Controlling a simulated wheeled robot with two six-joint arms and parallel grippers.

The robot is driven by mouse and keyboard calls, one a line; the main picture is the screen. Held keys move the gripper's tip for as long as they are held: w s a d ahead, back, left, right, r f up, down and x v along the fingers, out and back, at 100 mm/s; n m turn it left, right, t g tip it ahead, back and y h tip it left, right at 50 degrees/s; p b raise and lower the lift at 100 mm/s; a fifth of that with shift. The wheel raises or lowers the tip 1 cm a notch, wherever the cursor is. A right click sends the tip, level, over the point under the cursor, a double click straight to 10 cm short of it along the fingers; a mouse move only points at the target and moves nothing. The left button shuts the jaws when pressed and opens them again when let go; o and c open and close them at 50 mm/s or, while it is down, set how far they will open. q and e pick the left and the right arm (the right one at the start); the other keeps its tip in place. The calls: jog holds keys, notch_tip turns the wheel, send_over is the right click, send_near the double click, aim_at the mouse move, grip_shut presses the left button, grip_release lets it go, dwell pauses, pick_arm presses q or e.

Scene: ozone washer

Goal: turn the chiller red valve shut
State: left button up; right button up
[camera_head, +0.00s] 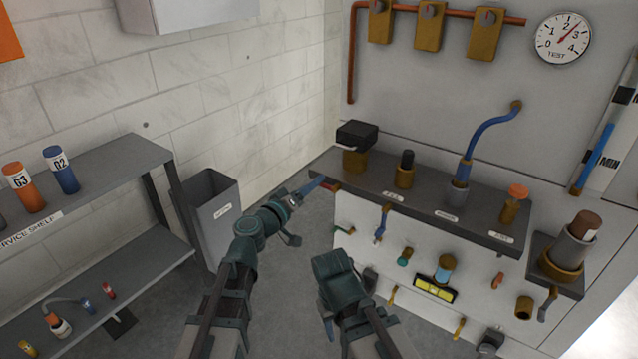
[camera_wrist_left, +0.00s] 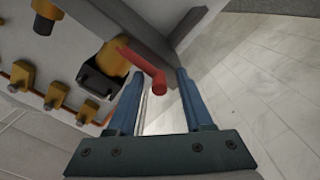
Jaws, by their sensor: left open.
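The red valve handle (camera_wrist_left: 145,64) is a bent red lever in the left wrist view. Its outer end lies between the two blue fingers of my left gripper (camera_wrist_left: 160,74), with visible space on both sides. In the head view, the red handle (camera_head: 331,186) is a small red piece at the left end of the bench shelf, largely hidden by my left gripper (camera_head: 316,185). My left gripper is open at the handle. My right gripper (camera_head: 338,268) hangs low, in front of the panel, away from the red handle. Its fingers do not show clearly.
A grey shelf (camera_head: 430,198) carries a black-topped valve (camera_head: 355,145), a blue-hosed fitting (camera_head: 459,185) and an orange-capped fitting (camera_head: 514,200). Several small levers and knobs stick out of the panel below. A grey bin (camera_head: 212,215) and a service shelf (camera_head: 95,185) stand left.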

pick_arm(q)
jog(key=shift+w+d, duration=0.15)
grip_shut()
dwell(0.4)
jog(key=s+d+f+n+b, duration=0.3)
jog(key=d+f+n+b, duration=0.2)
jog(key=n, duration=1.2)
jog(key=shift+s+f+n+b, duration=0.3)
jog(key=shift+f+n+b, duration=0.1)
jog(key=shift+f+b, duration=0.15)
jog(key=shift+s+d, duration=0.1)
